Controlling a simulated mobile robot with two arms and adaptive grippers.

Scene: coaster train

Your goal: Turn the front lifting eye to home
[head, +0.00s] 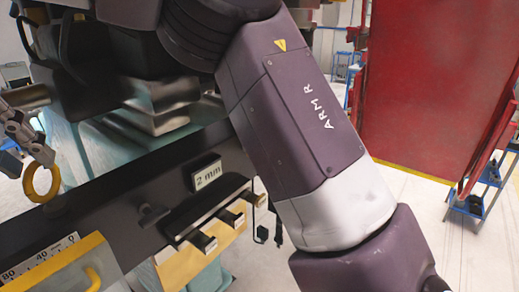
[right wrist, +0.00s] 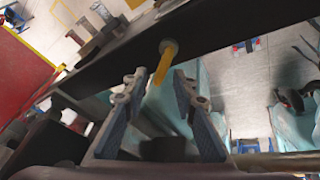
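A yellow lifting eye (head: 42,183) shows as a ring at the left of the head view, beside the dark beam. In the right wrist view the eye (right wrist: 161,65) is seen nearly edge-on, below a grey bolt head (right wrist: 168,47) on the beam. My right gripper (right wrist: 160,80) is open, with one finger on each side of the eye and gaps visible between. In the head view only part of my right gripper (head: 32,148) shows, just above the ring. A home mark cannot be made out. My left gripper is not in view.
A scale plate (head: 42,262) with a yellow edge is at lower left. A red panel (head: 410,85) and blue-shelved stand (head: 475,205) are at right, with open floor nearby.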

